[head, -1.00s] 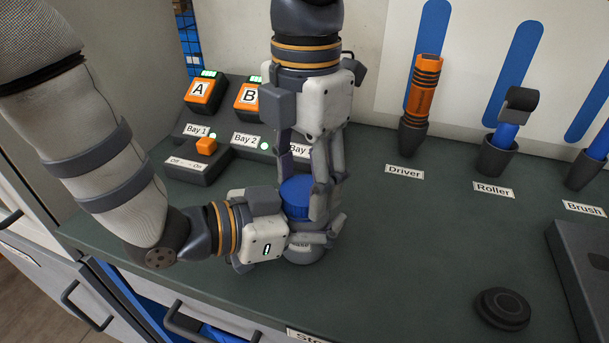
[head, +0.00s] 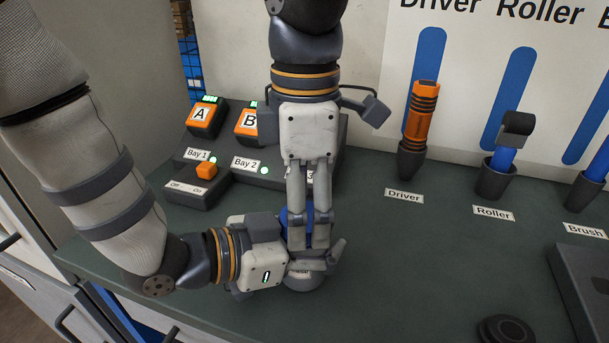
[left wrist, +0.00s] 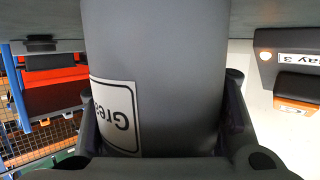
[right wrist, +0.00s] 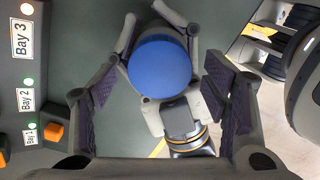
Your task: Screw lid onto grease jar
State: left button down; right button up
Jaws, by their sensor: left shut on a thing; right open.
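The grease jar (head: 303,283) is dark grey and stands upright on the bench; its label shows upside down in the left wrist view (left wrist: 165,80). My left gripper (head: 300,262) comes in from the left and is shut on the jar's side. The round blue lid (right wrist: 160,68) sits on top of the jar; whether it is threaded on cannot be told. My right gripper (right wrist: 158,88) points down from above and is open, a finger on either side of the lid with gaps visible. In the head view its fingers hide much of the lid (head: 321,236).
Behind the arms stand the Bay boxes with orange A (head: 203,118) and B units and an orange switch (head: 206,170). To the right are the orange driver (head: 419,125), roller (head: 510,140) and brush in holders. A black disc (head: 506,331) lies at front right.

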notch_tip(320, 180, up, 4)
jog(key=shift+r, duration=0.1)
jog(key=shift+c, duration=0.4)
jog(key=n, duration=0.1)
jog(key=r+n, duration=0.1)
jog(key=n, duration=0.3)
jog(key=shift+w+r, duration=0.15)
jog(key=shift+r, duration=0.25)
jog(key=n, duration=0.1)
jog(key=r+n, duration=0.1)
jog(key=n, duration=0.1)
jog(key=shift+r+n, duration=0.1)
jog(key=shift+n, duration=0.2)
notch_tip(320, 180, down, 8)
jog(key=shift+f, duration=0.1)
